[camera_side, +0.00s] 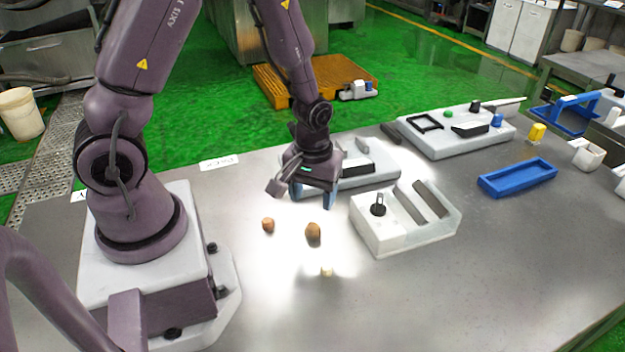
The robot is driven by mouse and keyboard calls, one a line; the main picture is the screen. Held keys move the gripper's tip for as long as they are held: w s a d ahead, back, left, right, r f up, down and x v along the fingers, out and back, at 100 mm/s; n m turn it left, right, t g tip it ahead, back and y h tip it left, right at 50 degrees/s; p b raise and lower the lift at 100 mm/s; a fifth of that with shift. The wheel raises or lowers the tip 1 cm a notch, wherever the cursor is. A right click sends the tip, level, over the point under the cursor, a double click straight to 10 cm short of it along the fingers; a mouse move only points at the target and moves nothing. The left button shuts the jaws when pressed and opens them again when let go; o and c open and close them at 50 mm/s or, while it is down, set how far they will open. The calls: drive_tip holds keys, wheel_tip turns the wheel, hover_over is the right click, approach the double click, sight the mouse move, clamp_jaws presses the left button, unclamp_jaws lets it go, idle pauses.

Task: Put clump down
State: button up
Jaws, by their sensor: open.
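Two brown clumps lie on the grey metal table (420,290): a larger one (313,232) and a smaller one (268,225) to its left. A small pale piece (327,271) lies closer to the camera. I cannot tell which of these is the task's clump. My gripper (312,196) is open, pointing down behind and above the larger clump, with its blue fingers apart. I see nothing between the fingers.
A white fixture with a black knob and dark slots (385,236) stands just right of my gripper. Another pale fixture (372,180) is behind it. A blue tray (517,177) and a control panel (455,145) are further right. The front table area is clear.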

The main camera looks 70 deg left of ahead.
wheel_tip(320, 180, up, 15)
drive_tip(key=d+m+t, duration=0.2)
drive_tip(key=d+m, duration=0.1)
drive_tip(key=m, duration=0.1)
drive_tip(key=s+d+r+m+t, duration=0.1)
drive_tip(key=s+r+m+t, duration=0.2)
drive_tip(key=s+r+m, duration=0.2)
drive_tip(key=s+r, duration=0.3)
drive_tip(key=r, duration=0.2)
drive_tip(key=shift+s+d+r+t, duration=0.3)
drive_tip(key=shift+s+r, duration=0.1)
drive_tip(key=shift+o, duration=0.4)
